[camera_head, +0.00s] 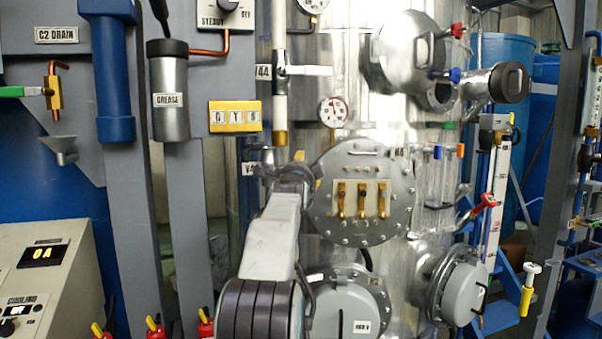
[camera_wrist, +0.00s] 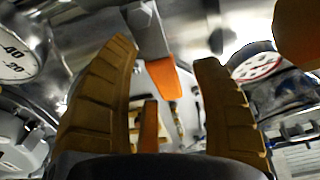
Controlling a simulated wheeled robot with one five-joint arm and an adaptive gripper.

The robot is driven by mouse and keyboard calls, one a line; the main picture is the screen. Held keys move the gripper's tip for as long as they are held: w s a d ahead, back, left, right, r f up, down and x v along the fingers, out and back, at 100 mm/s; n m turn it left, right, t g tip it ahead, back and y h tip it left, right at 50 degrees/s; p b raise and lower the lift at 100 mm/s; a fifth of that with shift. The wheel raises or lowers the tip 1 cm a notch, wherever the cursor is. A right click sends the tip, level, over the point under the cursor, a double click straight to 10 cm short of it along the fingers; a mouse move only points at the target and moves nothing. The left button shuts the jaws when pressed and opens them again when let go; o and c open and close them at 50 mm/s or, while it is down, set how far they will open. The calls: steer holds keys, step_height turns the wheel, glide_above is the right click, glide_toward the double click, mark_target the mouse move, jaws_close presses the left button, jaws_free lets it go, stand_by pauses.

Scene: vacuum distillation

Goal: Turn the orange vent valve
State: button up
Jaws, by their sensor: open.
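In the wrist view an orange handle (camera_wrist: 163,77) on a grey stem shows between and beyond the fingertips of my gripper (camera_wrist: 165,54). I cannot tell for sure that it is the vent valve. The brown fingers stand wide apart with nothing held between them. Small orange taps (camera_head: 461,150) sit farther right.
The bolted plate (camera_head: 365,232) carries several brass levers. A gauge (camera_head: 333,111) and a white-handled valve (camera_head: 306,71) are above. A round flanged cover (camera_head: 351,308) is below. A grey cylinder (camera_head: 169,95) labelled GREASE is on the left. A dial (camera_wrist: 18,48) is close at left in the wrist view.

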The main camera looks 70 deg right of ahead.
jaws_close()
stand_by(0.4)
